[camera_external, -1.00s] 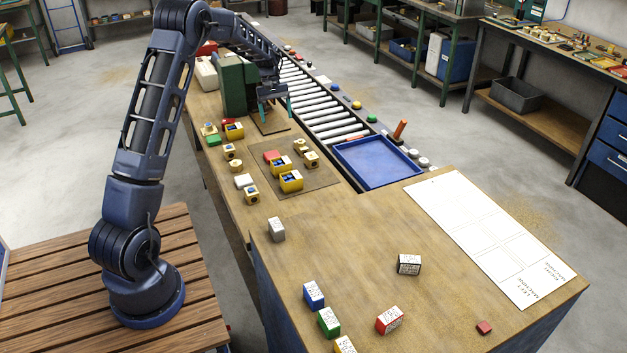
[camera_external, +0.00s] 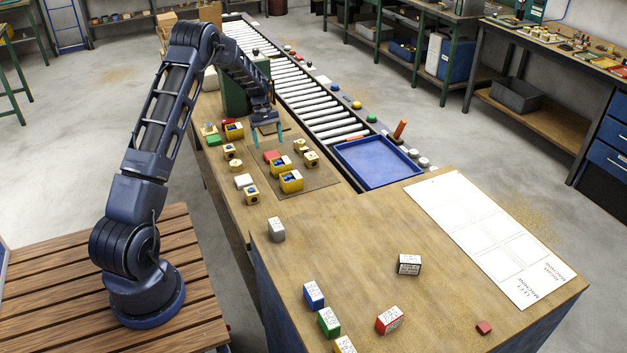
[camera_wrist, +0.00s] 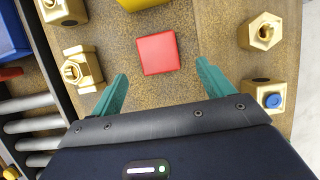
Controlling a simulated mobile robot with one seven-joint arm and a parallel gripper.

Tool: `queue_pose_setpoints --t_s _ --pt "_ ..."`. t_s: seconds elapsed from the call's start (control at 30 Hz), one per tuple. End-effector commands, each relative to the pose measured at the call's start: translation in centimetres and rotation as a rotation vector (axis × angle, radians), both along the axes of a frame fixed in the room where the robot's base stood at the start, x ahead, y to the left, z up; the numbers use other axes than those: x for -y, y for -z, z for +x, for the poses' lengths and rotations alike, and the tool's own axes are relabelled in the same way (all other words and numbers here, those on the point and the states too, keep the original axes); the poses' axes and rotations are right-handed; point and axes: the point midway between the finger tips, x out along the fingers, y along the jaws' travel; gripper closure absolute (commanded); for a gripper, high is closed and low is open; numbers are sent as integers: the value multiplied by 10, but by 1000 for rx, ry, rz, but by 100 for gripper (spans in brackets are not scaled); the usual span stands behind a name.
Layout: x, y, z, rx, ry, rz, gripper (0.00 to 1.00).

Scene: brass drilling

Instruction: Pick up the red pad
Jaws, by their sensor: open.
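The red pad (camera_external: 271,156) lies flat on the brown mat on the workbench, beside yellow blocks with blue inserts. In the wrist view the red pad (camera_wrist: 158,53) is a red square just ahead of the fingertips, roughly centred between them. My gripper (camera_external: 270,142) is open and empty, pointing down just behind the pad. The teal fingers of my gripper (camera_wrist: 162,72) are spread wider than the pad in the wrist view. I cannot tell the exact height of the fingertips above the mat.
A yellow block (camera_external: 291,181) stands close to the pad. Brass fittings (camera_wrist: 264,32) flank it on both sides. The roller conveyor (camera_external: 309,97) and blue tray (camera_external: 378,160) lie to the right. A smaller red piece (camera_external: 484,327) lies on the front table.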

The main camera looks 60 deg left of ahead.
Motion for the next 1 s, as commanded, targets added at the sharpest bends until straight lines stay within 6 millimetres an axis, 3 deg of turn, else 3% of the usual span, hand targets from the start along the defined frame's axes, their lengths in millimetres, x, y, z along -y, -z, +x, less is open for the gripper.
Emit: queue_pose_setpoints --t_s 0.47,0.73,1.0 --pt "25 43 2 0 0 0 20" --pt "26 46 2 0 0 0 20" --pt "26 46 2 0 0 0 69"
